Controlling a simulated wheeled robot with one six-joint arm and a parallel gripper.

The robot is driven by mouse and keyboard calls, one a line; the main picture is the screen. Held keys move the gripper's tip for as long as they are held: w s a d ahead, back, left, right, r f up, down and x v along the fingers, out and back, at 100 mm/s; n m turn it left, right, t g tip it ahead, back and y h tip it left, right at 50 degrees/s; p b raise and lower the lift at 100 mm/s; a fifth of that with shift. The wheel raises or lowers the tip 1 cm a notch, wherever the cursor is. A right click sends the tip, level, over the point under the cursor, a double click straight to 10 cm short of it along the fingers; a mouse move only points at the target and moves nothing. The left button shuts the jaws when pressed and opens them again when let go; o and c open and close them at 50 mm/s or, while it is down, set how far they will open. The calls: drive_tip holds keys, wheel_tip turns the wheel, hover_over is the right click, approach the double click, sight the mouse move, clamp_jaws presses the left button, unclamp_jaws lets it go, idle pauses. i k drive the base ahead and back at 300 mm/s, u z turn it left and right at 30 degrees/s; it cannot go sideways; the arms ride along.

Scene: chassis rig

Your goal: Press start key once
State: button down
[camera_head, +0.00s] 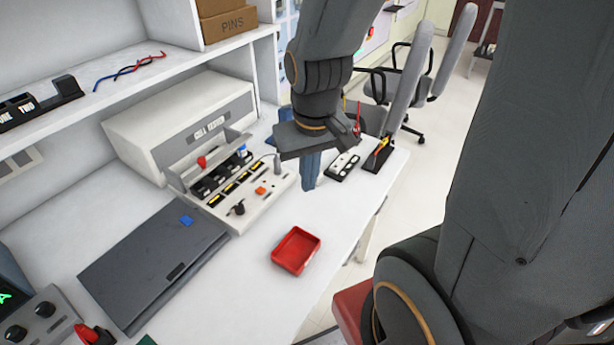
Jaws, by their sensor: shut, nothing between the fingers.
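The cell tester (185,125) is a white-grey machine on the bench, with a raised lid and a sloping control panel (224,204). A small orange key (260,190) sits on the front of the panel; I cannot read a label on it, so I cannot confirm that it is the start key. A black knob (238,209) and a red-tipped lever (202,162) are nearby. My gripper (309,186) points down with its blue fingers shut and empty. In the picture it is right of the panel and apart from the orange key. Its height above the bench is hard to judge.
A red tray (296,250) lies in front of the tester. A closed dark laptop-like case (150,262) is to its left. A black-and-white strip (343,165) and a dark holder (379,153) stand near the right edge. White bench surface is free around the tray.

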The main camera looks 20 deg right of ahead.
sight(260, 191)
drive_tip(key=z, duration=0.9)
drive_tip(key=k, duration=0.75)
drive_tip(key=u, duration=0.8)
drive_tip(key=i, duration=0.5)
